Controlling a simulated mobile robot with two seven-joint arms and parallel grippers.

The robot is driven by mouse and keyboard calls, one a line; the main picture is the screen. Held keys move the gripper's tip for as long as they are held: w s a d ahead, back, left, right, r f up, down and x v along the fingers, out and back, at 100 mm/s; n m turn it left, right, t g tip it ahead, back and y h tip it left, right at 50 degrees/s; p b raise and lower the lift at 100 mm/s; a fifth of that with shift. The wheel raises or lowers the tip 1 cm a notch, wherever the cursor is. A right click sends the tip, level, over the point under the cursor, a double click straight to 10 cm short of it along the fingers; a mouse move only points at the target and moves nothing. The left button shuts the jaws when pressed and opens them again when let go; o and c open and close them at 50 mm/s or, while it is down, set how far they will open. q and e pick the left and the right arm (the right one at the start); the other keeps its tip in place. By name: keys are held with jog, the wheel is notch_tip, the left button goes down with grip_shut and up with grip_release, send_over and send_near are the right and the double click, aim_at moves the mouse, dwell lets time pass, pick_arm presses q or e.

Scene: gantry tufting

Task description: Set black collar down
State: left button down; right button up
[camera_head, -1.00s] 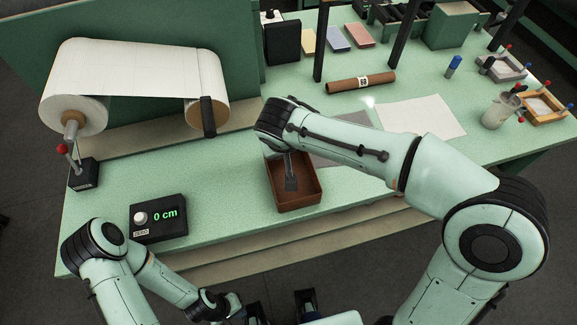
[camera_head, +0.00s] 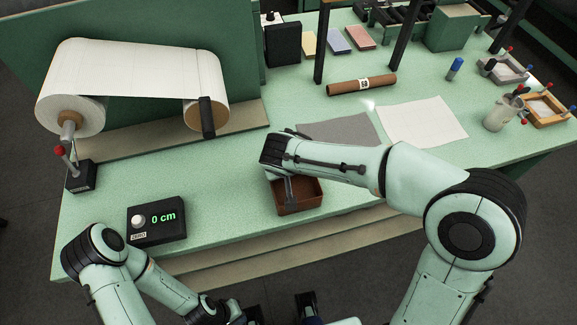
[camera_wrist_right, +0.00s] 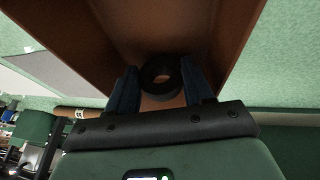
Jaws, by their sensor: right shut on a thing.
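The black collar (camera_wrist_right: 148,76) is a dark ring between the fingers of my right gripper (camera_wrist_right: 160,90) in the right wrist view. Those fingers are shut on it. The brown tray's walls (camera_wrist_right: 225,40) surround the collar there; I cannot tell whether the collar touches the tray floor. In the head view the tray (camera_head: 312,200) stands near the table's front edge. My right wrist is over it, hiding its back part and the collar. My left gripper (camera_head: 280,308) is at the bottom edge, its two dark fingers apart with nothing seen between them.
A zero-cm readout box (camera_head: 157,218) stands left of the tray. A paper roll stand (camera_head: 140,75) is behind it. A grey sheet (camera_head: 340,130), a white sheet (camera_head: 425,122) and a brown roll (camera_head: 361,84) lie behind my right arm.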

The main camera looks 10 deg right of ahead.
jog(key=o, duration=0.8)
jog(key=shift+f, duration=0.1)
jog(key=shift+c, duration=0.2)
jog(key=shift+r+p, duration=0.3)
jog(key=shift+r, duration=0.1)
jog(key=v, duration=1.1)
jog(key=shift+s+r+p, duration=0.2)
jog(key=shift+r+p, duration=0.05)
jog(key=shift+p, duration=0.05)
jog(key=shift+a, duration=0.1)
